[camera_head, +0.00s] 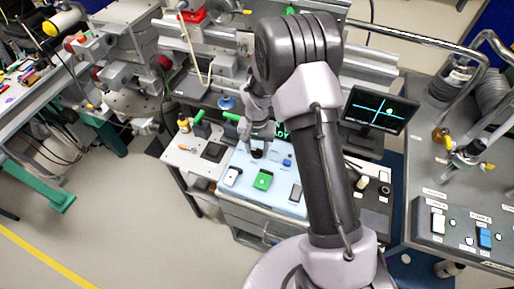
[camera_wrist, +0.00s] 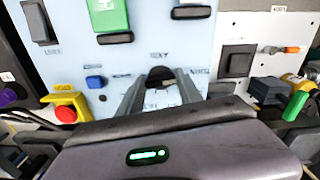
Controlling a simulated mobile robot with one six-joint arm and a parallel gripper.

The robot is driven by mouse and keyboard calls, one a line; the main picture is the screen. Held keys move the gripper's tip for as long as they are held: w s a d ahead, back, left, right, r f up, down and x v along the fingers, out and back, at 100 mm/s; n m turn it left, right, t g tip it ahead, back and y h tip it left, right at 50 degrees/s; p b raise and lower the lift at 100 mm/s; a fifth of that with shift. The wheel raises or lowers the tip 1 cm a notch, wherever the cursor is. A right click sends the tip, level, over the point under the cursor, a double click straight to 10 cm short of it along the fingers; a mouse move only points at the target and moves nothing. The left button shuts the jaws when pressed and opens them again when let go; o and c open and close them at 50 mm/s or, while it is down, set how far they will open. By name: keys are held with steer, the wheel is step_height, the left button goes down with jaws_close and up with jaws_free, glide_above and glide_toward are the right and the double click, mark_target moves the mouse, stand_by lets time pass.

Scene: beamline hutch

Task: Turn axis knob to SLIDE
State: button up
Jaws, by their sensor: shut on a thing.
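The axis knob is a dark knob on a pale blue control panel (camera_wrist: 70,45). In the wrist view the knob (camera_wrist: 160,74) shows between the two grey fingers of my gripper (camera_wrist: 162,88). The fingers are shut on it, one on each side. Small print surrounds the knob, but I cannot read which mark it points to. In the head view my gripper (camera_head: 258,141) comes down onto the panel (camera_head: 240,190) from above, and the fingers mostly hide the knob.
A green switch (camera_wrist: 108,14), a blue button (camera_wrist: 95,81) and dark rockers share the panel. A red button on a yellow base (camera_wrist: 66,110) sits beside it. A monitor (camera_head: 378,110) stands to the right. Open floor (camera_head: 100,190) lies at left.

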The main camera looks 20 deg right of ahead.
mark_target(256, 151)
steer(key=shift+m, duration=0.3)
steer(key=m+b, duration=0.2)
steer(key=m, duration=0.1)
steer(key=shift+w+f+m, duration=0.1)
steer(key=shift+m, duration=0.2)
steer(key=shift+m+b, duration=0.75)
steer(key=shift+m, duration=0.95)
steer(key=o, duration=1.4)
step_height(256, 151, up, 18)
steer(key=p, duration=0.5)
steer(key=shift+f, duration=0.2)
